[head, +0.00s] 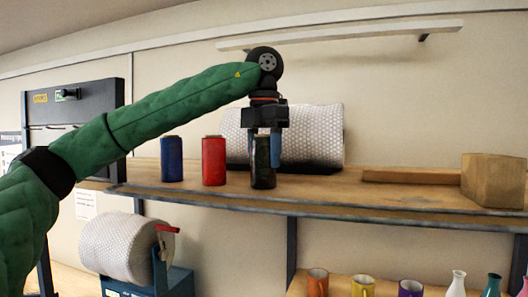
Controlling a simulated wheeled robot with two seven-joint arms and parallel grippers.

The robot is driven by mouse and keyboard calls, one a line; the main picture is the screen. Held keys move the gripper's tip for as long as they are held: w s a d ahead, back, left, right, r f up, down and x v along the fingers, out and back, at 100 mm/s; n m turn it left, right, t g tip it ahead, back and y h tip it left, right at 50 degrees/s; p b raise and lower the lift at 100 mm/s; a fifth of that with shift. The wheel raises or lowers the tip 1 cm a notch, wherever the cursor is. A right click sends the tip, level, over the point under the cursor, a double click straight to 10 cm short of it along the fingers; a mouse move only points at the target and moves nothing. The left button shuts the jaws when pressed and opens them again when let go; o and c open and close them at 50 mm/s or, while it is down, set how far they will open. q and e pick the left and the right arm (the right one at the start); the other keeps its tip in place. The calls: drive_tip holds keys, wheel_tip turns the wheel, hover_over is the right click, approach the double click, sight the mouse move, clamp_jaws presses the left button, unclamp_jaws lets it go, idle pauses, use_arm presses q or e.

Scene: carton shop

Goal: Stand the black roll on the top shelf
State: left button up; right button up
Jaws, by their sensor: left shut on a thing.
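The black roll (261,178) is upright at the front of the wooden top shelf (323,192). Its base looks to be at the shelf surface, but I cannot tell if it touches. My left gripper (265,150) points down from above and is shut on the upper part of the black roll. One blue finger shows on the right side of the roll. My right gripper is not in view.
A red roll (214,163) and a blue roll (172,160) stand to the left on the top shelf. A bubble-wrap roll (316,135) lies behind. A cardboard box (492,181) sits at the right. Mugs (317,282) and vases (457,284) stand below.

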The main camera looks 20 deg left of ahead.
use_arm(q)
drive_tip(key=shift+f, duration=0.15)
drive_tip(key=o, duration=1.1)
drive_tip(key=shift+o, duration=0.2)
drive_tip(key=shift+r, duration=0.6)
drive_tip(key=shift+r+b, duration=0.95)
drive_tip(key=shift+r, duration=1.05)
wheel_tip(320, 180, up, 4)
drive_tip(key=shift+r+b, duration=0.2)
drive_tip(key=shift+b, duration=0.35)
drive_tip(key=shift+r, duration=1.4)
